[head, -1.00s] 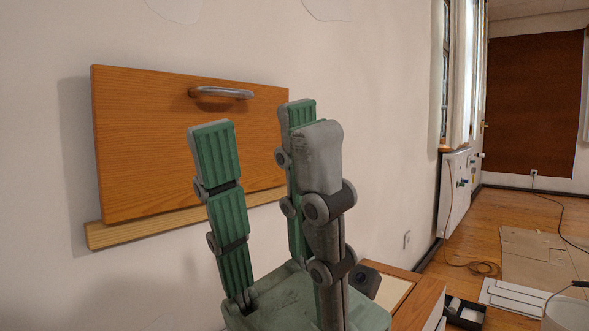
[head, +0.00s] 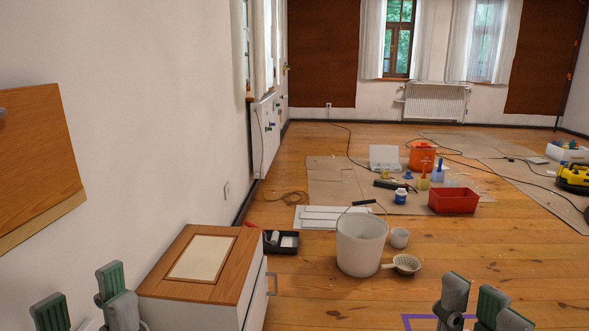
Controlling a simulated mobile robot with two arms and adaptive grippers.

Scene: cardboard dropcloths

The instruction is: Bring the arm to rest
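My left gripper (head: 85,302) shows at the bottom left of the head view, below the hinged wooden wall panel and left of the small cabinet. Its green and grey fingers stand upright and apart, with nothing between them. My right gripper (head: 474,304) shows at the bottom right, over the wooden floor. Its fingers are also upright and apart and hold nothing. The lower parts of both grippers are cut off by the frame's lower edge.
The wooden wall panel (head: 38,165) is at left. A cabinet (head: 158,280) with a wooden top stands by the wall. Cardboard sheets (head: 330,190) lie farther back.

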